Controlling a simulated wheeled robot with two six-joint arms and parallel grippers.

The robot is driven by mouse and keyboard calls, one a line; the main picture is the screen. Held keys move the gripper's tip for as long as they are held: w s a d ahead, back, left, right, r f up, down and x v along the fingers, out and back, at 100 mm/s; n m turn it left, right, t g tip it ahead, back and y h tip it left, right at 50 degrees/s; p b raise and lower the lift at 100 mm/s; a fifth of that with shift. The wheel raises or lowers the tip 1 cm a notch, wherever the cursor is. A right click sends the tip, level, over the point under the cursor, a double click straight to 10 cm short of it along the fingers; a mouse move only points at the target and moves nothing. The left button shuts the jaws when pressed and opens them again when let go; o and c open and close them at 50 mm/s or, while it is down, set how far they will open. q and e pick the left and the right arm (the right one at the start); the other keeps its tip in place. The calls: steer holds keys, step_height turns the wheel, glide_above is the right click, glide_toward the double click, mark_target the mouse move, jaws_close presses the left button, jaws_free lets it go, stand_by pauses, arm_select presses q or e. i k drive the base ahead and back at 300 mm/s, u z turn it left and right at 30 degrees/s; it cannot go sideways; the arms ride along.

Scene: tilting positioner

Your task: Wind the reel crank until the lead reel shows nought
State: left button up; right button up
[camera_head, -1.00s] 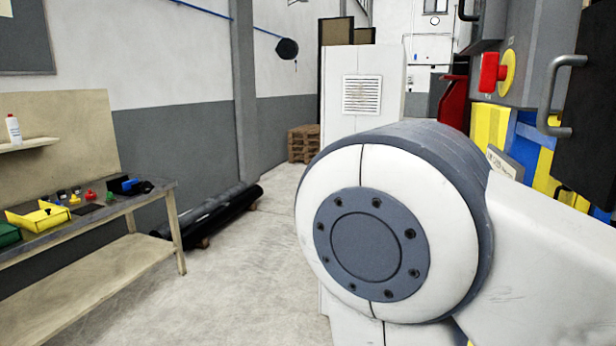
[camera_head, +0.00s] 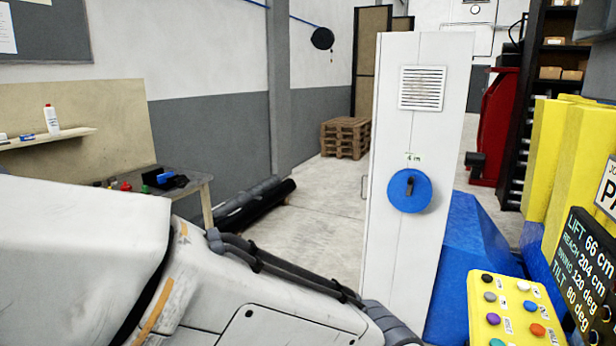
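The lead reel (camera_head: 394,190) is a round blue disc on the front of a tall white cabinet. A short dark upright piece, which looks like its crank, sits at the disc's middle. A pale grey arm of mine crosses the lower left towards the bottom middle, apart from the reel in the picture. Neither gripper shows.
A yellow button box (camera_head: 508,305) and a dark readout panel (camera_head: 592,272) stand at the lower right. A blue sloped base (camera_head: 465,265) lies right of the white cabinet (camera_head: 387,100). A workbench (camera_head: 190,186) and a pallet stack (camera_head: 345,137) stand left.

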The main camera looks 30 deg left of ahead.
mark_target(411, 180)
steer(key=u, duration=0.55)
steer(key=i, duration=1.65)
